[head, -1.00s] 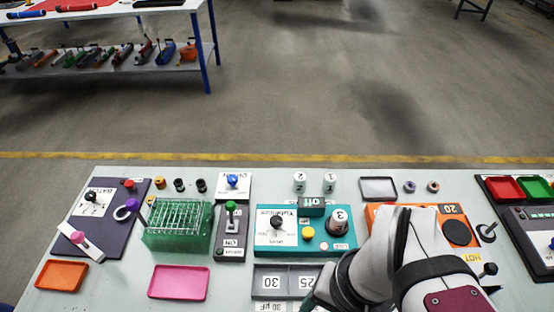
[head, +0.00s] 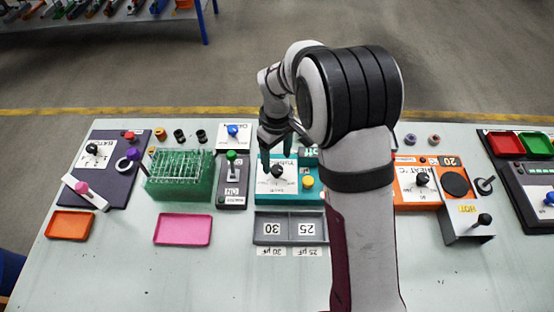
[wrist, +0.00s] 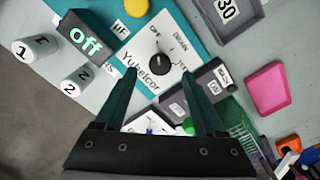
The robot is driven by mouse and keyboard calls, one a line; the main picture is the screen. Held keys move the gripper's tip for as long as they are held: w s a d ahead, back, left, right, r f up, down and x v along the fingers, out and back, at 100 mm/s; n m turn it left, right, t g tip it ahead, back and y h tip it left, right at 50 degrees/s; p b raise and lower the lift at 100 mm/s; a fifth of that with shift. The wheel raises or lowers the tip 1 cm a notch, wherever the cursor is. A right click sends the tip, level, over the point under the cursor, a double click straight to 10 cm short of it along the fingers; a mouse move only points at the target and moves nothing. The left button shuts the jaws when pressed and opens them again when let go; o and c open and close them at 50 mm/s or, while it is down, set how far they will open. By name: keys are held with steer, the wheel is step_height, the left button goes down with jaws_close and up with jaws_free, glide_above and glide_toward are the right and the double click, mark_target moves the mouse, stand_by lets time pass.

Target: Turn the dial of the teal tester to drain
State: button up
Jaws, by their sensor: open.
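The teal tester (head: 262,208) stands in the middle of the table. Its black dial (head: 277,172) sits on a white label plate; in the wrist view the dial (wrist: 160,63) is near the centre, with OFF, DRAIN and a third, partly readable mark around it. I cannot tell for sure which mark the dial points at. A box reading "Off" (wrist: 86,42) is on the tester. My gripper (head: 281,153) is open and empty above the tester, close to the dial. In the wrist view its fingers (wrist: 159,72) appear on either side of the dial, without visible contact.
A yellow button (head: 308,182) is right of the dial. A grey tray marked 30 and 25 (head: 290,240) lies in front. A grey switch box (head: 231,198) and a green rack (head: 180,195) stand left. My arm hides part of the tester's right side.

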mark_target(277, 169)
steer(key=shift+f, duration=2)
jaws_close()
